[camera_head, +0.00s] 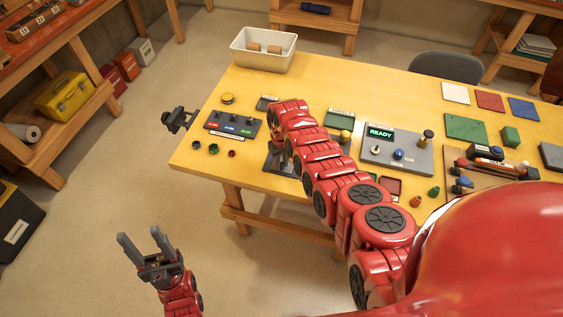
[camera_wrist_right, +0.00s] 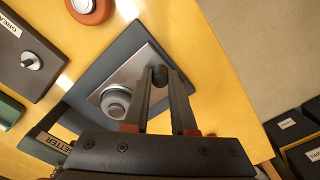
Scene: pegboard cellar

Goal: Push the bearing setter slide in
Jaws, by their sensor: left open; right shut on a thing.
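The bearing setter (camera_wrist_right: 122,48) is a dark base with a silver plate (camera_wrist_right: 133,72) and a round grey knob (camera_wrist_right: 117,100), in the right wrist view. Its label is partly hidden, with "ETTER" readable. In the head view the setter (camera_head: 270,163) sits near the table's front left edge, largely hidden by my right arm. My right gripper (camera_wrist_right: 168,80) is over the silver plate, its fingers shut on a small dark post-like part (camera_wrist_right: 160,75) beside the knob. My left gripper (camera_head: 141,238) is open and empty, in front of the table, away from the setter.
A panel with coloured labels (camera_head: 232,124) stands left of the setter, with small rings (camera_head: 213,148) in front. A READY device (camera_head: 395,152) is to the right. A white bin (camera_head: 264,50) stands at the back left. The floor around my left gripper is clear.

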